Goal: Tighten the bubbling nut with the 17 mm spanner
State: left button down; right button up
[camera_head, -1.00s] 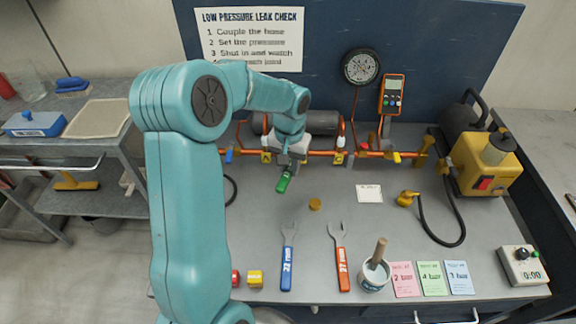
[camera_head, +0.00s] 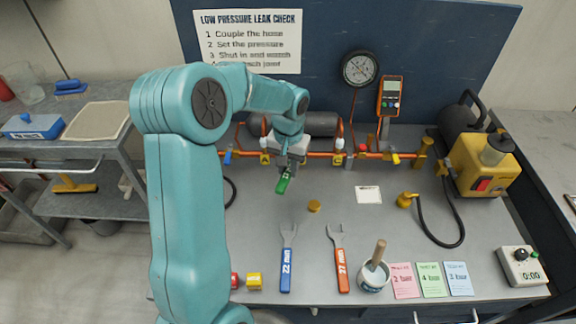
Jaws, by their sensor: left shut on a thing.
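My left gripper (camera_head: 288,163) is shut on a green-handled spanner (camera_head: 284,180), held just in front of the orange pipe run at the back of the bench. The spanner's head is hidden by the gripper, and its size mark is too small to read. The orange pipe (camera_head: 320,153) carries several yellow nuts and fittings, one yellow nut (camera_head: 265,158) just left of the gripper. White foam (camera_head: 339,143) shows on the pipe to the right of the gripper. I cannot tell whether the spanner touches a nut. My right gripper is not in view.
A blue 22 mm spanner (camera_head: 287,262) and an orange 27 mm spanner (camera_head: 341,262) lie at the front of the bench. A pot with a brush (camera_head: 374,277) stands right of them. A yellow cap (camera_head: 314,206) lies mid-bench. A yellow pump (camera_head: 482,168) stands at the right.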

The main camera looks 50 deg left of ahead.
pick_arm(q)
jog(key=shift+w+a+p, duration=0.45)
jog(key=shift+w+a, duration=0.1)
jog(key=shift+w, duration=0.3)
dwell(0.6)
dwell(0.5)
jog(key=shift+s+a+m, duration=0.3)
jog(key=shift+a+m, duration=0.1)
jog(key=shift+m, duration=0.2)
jog(key=shift+s+a+m+p, duration=0.2)
jog(key=shift+a+m+p, duration=0.1)
jog(key=shift+a+m, duration=0.25)
jog(key=shift+s+a+m, duration=0.15)
jog(key=shift+a+m, duration=0.3)
jog(key=shift+m, duration=0.2)
